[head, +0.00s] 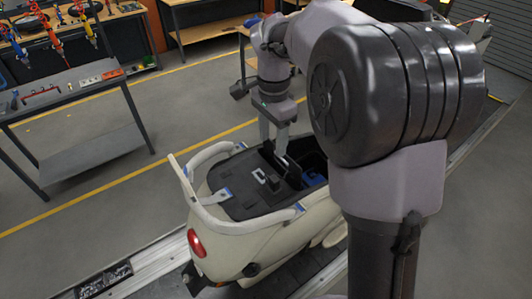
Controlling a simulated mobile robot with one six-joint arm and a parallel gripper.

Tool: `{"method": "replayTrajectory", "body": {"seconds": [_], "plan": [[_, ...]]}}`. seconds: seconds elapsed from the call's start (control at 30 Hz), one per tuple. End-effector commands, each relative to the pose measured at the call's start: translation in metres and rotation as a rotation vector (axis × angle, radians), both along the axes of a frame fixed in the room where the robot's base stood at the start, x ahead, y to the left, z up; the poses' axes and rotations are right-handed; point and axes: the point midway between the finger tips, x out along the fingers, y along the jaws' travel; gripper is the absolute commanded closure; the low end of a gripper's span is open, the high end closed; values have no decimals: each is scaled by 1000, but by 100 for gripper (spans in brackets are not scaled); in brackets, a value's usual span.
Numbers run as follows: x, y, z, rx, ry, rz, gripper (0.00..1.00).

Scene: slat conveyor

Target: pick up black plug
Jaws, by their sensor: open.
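A cream scooter body (232,217) stands on the conveyor, with a black deck (240,195) on top. A small dark piece that looks like the black plug (273,184) sits on this deck, beside a light grey bracket-like part (258,173). Its outline is hard to make out, black on black. My gripper (273,150) points down over the far side of the deck, open, with its fingers just above and behind the dark piece. Nothing shows between the fingers. Whether a fingertip touches the deck I cannot tell.
Pale curved rails (186,180) rise around the deck's left side. My arm hides the scooter's right part. A grey workbench (75,85) stands at left; the floor between is clear.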

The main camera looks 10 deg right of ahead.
Motion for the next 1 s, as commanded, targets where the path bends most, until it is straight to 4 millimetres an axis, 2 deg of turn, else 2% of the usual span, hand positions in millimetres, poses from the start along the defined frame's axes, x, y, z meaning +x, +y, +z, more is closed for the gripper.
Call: {"method": "replayTrajectory", "body": {"seconds": [0.03,0.1,0.3,0.47,0.7,0.97,1.0], "plan": [[-2,0,-20,1,6,0,47],[-2,0,-43,1,6,1,47],[-2,0,-94,1,3,3,47],[-2,-1,-113,2,1,3,47],[-3,-6,-156,2,1,3,47],[-2,-6,-161,2,-2,4,47],[-2,-6,-161,2,-2,4,55]]}}
